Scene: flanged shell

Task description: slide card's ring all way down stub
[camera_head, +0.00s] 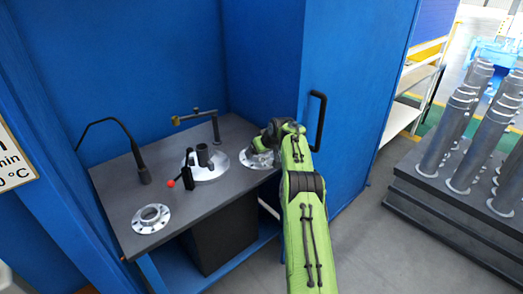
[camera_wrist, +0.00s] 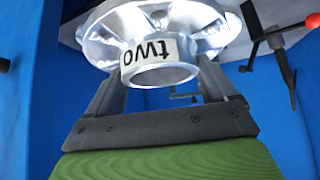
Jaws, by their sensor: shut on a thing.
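My gripper (camera_head: 263,146) is over the right end of the bench, shut on a silver flanged ring (camera_head: 250,160). In the wrist view, the fingers of my gripper (camera_wrist: 160,84) sit on both sides of the ring's neck. This ring (camera_wrist: 105,30) bears a white label (camera_wrist: 150,56) reading "two", upside down. The dark upright stub (camera_head: 203,154) stands on a round silver base (camera_head: 208,173), left of the held ring and apart from it. A second flanged ring (camera_head: 151,218) lies flat at the bench's front left. I cannot make out a card.
A black lever with a red ball (camera_head: 171,184) stands close to the stub's left. A black bent rod (camera_head: 138,165) and a brass-coloured arm on a post (camera_head: 199,116) rise from the grey bench (camera_head: 122,195). Blue walls enclose its back and right.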

